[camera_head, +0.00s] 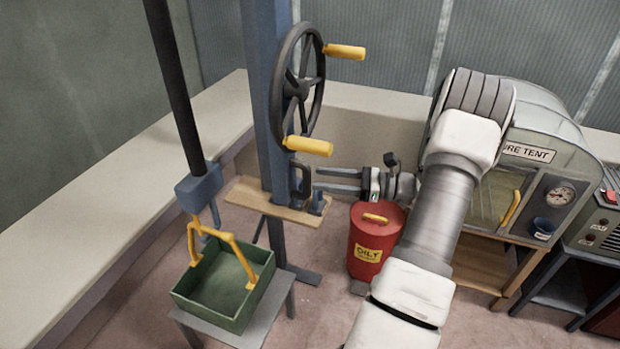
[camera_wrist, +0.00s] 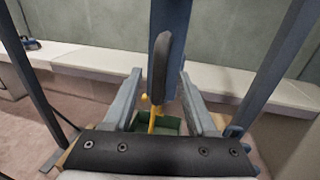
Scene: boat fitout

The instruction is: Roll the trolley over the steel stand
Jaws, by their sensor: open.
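A green open box (camera_head: 179,300) hangs in yellow lifting arms (camera_head: 243,258) under a blue block (camera_head: 198,188) on a black pole (camera_head: 172,75). The box overlaps the grey steel stand (camera_head: 270,322); I cannot tell whether it touches it. The trolley above is out of view. A dark handwheel (camera_head: 279,92) with two yellow handles (camera_head: 308,146) is on the blue post (camera_head: 262,110). My gripper (camera_head: 322,181) is open, pointing left at a dark upright handle (camera_head: 304,181) on the post. In the wrist view this dark bar (camera_wrist: 163,65) lies between my open fingers.
A wooden shelf (camera_head: 250,199) sticks out from the post. A red bin (camera_head: 363,262) stands below my gripper. A rounded oven-like cabinet (camera_head: 528,152) on a stand is at the right. A pale bench (camera_head: 130,180) runs along the left wall.

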